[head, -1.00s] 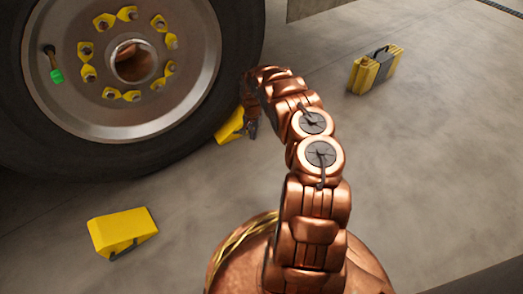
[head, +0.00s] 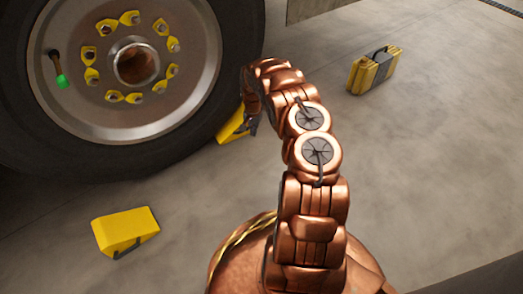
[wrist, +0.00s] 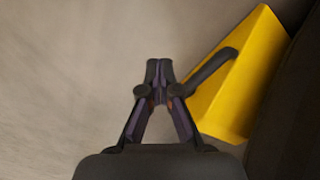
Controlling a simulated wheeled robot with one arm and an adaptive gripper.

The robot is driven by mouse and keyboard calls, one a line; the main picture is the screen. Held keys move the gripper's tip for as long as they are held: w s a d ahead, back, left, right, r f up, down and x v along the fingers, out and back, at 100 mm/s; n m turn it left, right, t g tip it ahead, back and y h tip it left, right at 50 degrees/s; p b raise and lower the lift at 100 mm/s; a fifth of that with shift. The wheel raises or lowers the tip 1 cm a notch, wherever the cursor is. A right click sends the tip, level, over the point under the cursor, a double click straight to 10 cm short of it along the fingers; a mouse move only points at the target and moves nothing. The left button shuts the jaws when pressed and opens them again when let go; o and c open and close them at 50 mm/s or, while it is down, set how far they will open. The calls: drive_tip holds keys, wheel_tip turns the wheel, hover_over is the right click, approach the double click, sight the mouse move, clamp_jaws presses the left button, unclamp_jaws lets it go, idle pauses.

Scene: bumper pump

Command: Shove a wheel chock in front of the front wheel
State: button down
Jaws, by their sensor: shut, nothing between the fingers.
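A yellow wheel chock (head: 232,126) stands on the floor by the lower right of the big tyre (head: 225,108), partly hidden behind my arm. In the wrist view the same chock (wrist: 243,85) has a dark handle (wrist: 211,72) and lies close along the dark tyre (wrist: 291,105); I cannot tell whether they touch. My gripper (wrist: 158,68) is shut and empty, beside the chock on the side away from the tyre, near the handle. In the head view my gripper (head: 252,126) is small, low by the chock. A second yellow chock (head: 125,231) lies on the floor at lower left.
A yellow and grey case (head: 373,71) with a handle stands on the floor at upper right. The wheel has a steel rim with yellow nut markers and a green-capped valve. The concrete floor (head: 430,170) to the right is clear.

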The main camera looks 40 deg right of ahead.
wheel_tip(320, 180, up, 7)
drive_tip(key=p, duration=0.3)
drive_tip(key=shift+f, duration=0.15)
idle(0.7)
idle(0.5)
drive_tip(key=s+a+r+n+p, duration=0.2)
drive_tip(key=s+a+r+p, duration=0.4)
drive_tip(key=r, duration=1.1)
drive_tip(key=s+a+r+n+g+h+p, duration=0.1)
drive_tip(key=s+a+r+p, duration=0.25)
drive_tip(key=r+p, duration=0.95)
drive_tip(key=s+a+r+n+p, duration=0.2)
drive_tip(key=s+a+r+p, duration=0.3)
drive_tip(key=r, duration=1.6)
drive_tip(key=s+a+r+n+p, duration=0.2)
drive_tip(key=s+a+r+p, duration=0.3)
drive_tip(key=s+r, duration=0.4)
drive_tip(key=s+a+r+n+p, duration=0.2)
drive_tip(key=s+a+r+p, duration=0.4)
drive_tip(key=s+r, duration=0.3)
drive_tip(key=s+a+r+n+y+p, duration=0.1)
drive_tip(key=s+a+r+n+p, duration=0.2)
drive_tip(key=s+r, duration=0.7)
drive_tip(key=a+p, duration=0.2)
drive_tip(key=p, duration=0.2)
drive_tip(key=shift+s+a+g, duration=0.25)
drive_tip(key=shift+a+g, duration=0.1)
drive_tip(key=shift+g, duration=0.05)
